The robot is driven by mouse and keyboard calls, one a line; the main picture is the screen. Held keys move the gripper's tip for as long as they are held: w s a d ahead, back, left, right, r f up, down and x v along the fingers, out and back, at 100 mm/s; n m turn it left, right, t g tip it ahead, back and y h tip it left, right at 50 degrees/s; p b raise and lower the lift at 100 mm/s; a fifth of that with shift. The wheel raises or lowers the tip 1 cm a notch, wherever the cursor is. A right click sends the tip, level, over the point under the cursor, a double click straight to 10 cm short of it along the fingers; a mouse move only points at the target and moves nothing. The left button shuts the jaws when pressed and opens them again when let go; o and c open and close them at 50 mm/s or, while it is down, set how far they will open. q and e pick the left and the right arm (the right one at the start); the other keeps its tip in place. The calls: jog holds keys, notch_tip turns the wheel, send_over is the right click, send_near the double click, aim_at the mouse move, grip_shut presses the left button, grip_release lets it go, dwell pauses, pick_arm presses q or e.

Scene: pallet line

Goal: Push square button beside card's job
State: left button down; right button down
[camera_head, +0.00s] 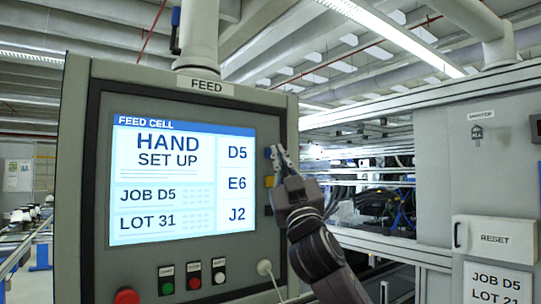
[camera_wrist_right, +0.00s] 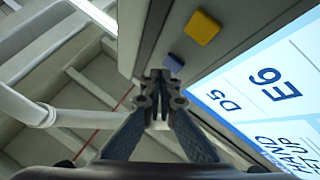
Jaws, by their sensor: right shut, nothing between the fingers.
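The feed panel (camera_head: 70,180) has a lit screen (camera_head: 160,212) reading HAND SET UP, JOB D5 and LOT 31, with D5, E6 and J2 down its right side. A blue square button (camera_head: 267,153) sits beside D5 and a yellow one (camera_head: 269,181) beside E6. The wrist view also shows the blue button (camera_wrist_right: 174,62) and yellow button (camera_wrist_right: 202,27). A white card (camera_head: 497,284) at lower right reads JOB D5. My right gripper (camera_head: 278,153) is shut and empty, its tips (camera_wrist_right: 158,78) close to the blue button; contact cannot be told. My left gripper is out of view.
Below the screen are a red button (camera_head: 127,297), smaller coloured buttons and a cable socket (camera_head: 264,267). A grey cabinet with a RESET box (camera_head: 494,241) stands at right. Machinery fills the gap behind my right arm.

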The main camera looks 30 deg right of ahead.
jog(key=shift+s, duration=0.2)
jog(key=s, duration=0.4)
jog(key=shift+s+d+b, duration=0.2)
jog(key=shift+s+b, duration=0.2)
dwell(0.8)
